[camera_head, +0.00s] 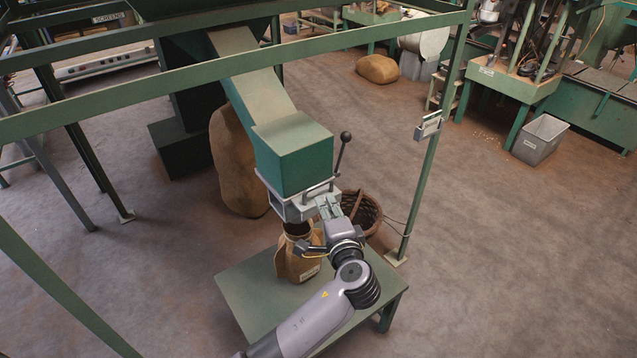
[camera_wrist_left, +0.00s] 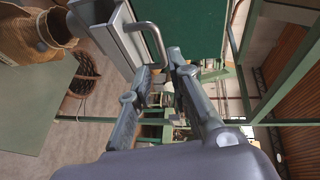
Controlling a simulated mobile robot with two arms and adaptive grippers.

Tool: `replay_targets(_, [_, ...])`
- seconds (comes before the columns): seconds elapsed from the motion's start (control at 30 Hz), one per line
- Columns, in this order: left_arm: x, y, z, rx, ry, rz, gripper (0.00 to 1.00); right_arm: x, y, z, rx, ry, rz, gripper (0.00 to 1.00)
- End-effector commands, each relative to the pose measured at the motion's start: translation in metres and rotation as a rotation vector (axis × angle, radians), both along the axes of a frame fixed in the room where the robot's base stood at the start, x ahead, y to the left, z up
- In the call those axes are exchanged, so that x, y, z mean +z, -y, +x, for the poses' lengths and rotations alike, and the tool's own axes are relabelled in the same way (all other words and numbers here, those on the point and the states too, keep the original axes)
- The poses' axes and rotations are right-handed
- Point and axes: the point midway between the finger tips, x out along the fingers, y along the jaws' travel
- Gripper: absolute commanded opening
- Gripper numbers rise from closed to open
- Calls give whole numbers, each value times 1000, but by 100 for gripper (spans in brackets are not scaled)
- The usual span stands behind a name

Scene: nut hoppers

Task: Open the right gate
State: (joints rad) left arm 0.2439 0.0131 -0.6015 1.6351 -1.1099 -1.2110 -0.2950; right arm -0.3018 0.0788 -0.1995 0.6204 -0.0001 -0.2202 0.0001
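A grey metal gate (camera_head: 292,208) sits under the mouth of a green hopper chute (camera_head: 293,158), with a bar handle (camera_head: 318,188) along its front. Only this one gate shows. In the wrist view the gate (camera_wrist_left: 112,42) is at upper left, and its curved handle (camera_wrist_left: 152,30) reaches down by my fingertips. My left gripper (camera_head: 328,205) is at the right end of the gate. In the wrist view its fingers (camera_wrist_left: 160,72) stand apart, with the handle's end close to or between the tips. I cannot tell whether they touch it. My right gripper is out of view.
An open sack (camera_head: 298,262) stands under the gate on a green table (camera_head: 245,290). A wicker basket (camera_head: 362,212) is behind the gripper. A black-knobbed lever (camera_head: 343,150) rises beside the chute. A green post (camera_head: 433,150) stands to the right; open floor lies beyond.

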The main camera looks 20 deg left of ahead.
Motion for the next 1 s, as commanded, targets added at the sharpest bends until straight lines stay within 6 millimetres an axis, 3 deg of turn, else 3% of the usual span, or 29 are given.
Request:
replay_targets(0.3, [-11,-34,59,1,-2,3,18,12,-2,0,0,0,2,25])
replay_targets(0.5, [-18,-46,82,0,-1,2,18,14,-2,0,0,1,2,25])
replay_targets(0.93, [-21,-51,90,0,-2,-1,18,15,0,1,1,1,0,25])
replay_targets(1.0, [-21,-51,90,0,-2,-1,14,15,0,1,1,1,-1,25])
